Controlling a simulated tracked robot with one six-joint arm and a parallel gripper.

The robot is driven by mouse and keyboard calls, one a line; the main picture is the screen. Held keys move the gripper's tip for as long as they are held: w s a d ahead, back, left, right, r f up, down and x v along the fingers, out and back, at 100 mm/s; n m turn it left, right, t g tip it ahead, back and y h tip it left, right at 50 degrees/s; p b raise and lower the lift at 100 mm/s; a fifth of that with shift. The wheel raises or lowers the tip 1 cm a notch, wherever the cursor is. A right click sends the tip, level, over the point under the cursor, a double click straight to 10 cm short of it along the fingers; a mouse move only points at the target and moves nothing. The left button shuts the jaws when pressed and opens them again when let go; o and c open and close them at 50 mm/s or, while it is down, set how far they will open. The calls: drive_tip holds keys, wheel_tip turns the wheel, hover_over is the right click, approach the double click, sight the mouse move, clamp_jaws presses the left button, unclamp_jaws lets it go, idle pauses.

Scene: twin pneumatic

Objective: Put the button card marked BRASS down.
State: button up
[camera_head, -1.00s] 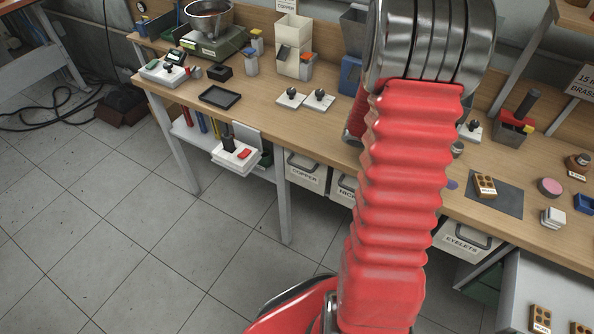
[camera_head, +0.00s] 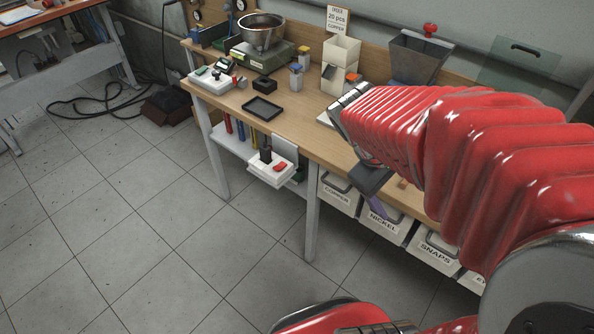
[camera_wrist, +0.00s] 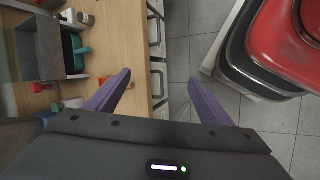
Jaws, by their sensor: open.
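I see no button card marked BRASS in either current view; my arm covers the right part of the bench in the head view. My gripper (camera_wrist: 158,82) is open in the wrist view, its two purple fingers wide apart with nothing between them. Past the fingers show the bench's front edge, bin handles and the grey floor. In the head view my gripper (camera_head: 376,206) is at the bench's front edge, above the NICKEL bin, partly hidden by my red arm.
Bins marked COPPER (camera_head: 338,196), NICKEL (camera_head: 384,222) and SNAPS (camera_head: 433,252) hang under the wooden bench (camera_head: 300,128). A black tray (camera_head: 262,108), a scale with a steel bowl (camera_head: 262,32) and a grey hopper (camera_head: 415,57) stand on it.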

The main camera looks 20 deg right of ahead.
drive_tip(key=a+r+m+t+y, duration=0.1)
drive_tip(key=a+r+t+y, duration=0.2)
drive_tip(key=a, duration=0.7)
drive_tip(key=a+r+m+t+y, duration=0.2)
drive_tip(key=a+r+t, duration=0.1)
drive_tip(key=a, duration=0.7)
drive_tip(key=shift+w+a+r+t+y, duration=0.15)
drive_tip(key=shift+w+r+t+y, duration=0.2)
drive_tip(key=shift+r+y, duration=0.1)
